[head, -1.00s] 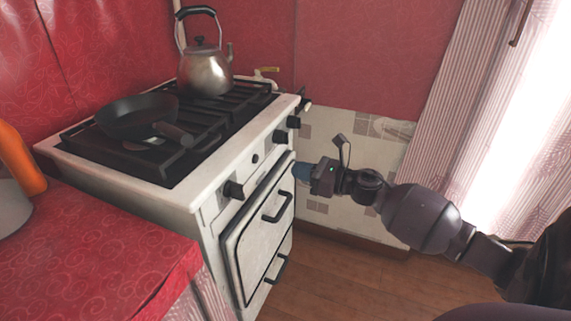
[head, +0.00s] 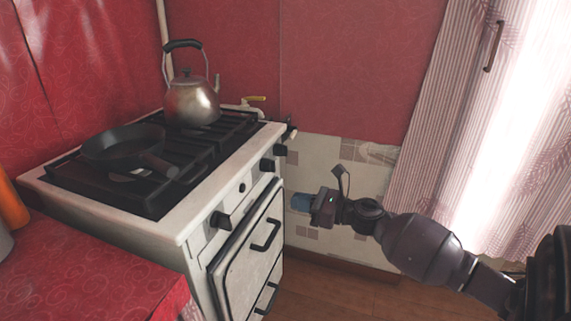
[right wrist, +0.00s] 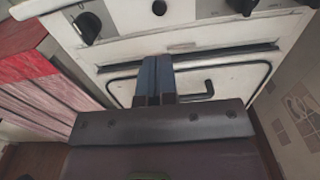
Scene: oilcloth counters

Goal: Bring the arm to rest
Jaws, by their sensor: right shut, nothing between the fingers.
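My right gripper (head: 300,202) reaches in from the right in the head view, in front of the stove's side of the tiled wall. In the right wrist view its two blue fingers (right wrist: 155,78) are together, with nothing between them. They point toward the white stove front (right wrist: 215,62), with the oven door and its dark handle beyond. In the head view the gripper is apart from the stove (head: 205,210), to the right of its oven door. My left gripper is not in view.
A metal kettle (head: 193,100) and a dark frying pan (head: 122,145) stand on the stove top. A red patterned counter (head: 80,270) is at lower left. Striped curtains (head: 440,130) hang at the right by a bright window. Wooden floor (head: 330,285) lies open below my arm.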

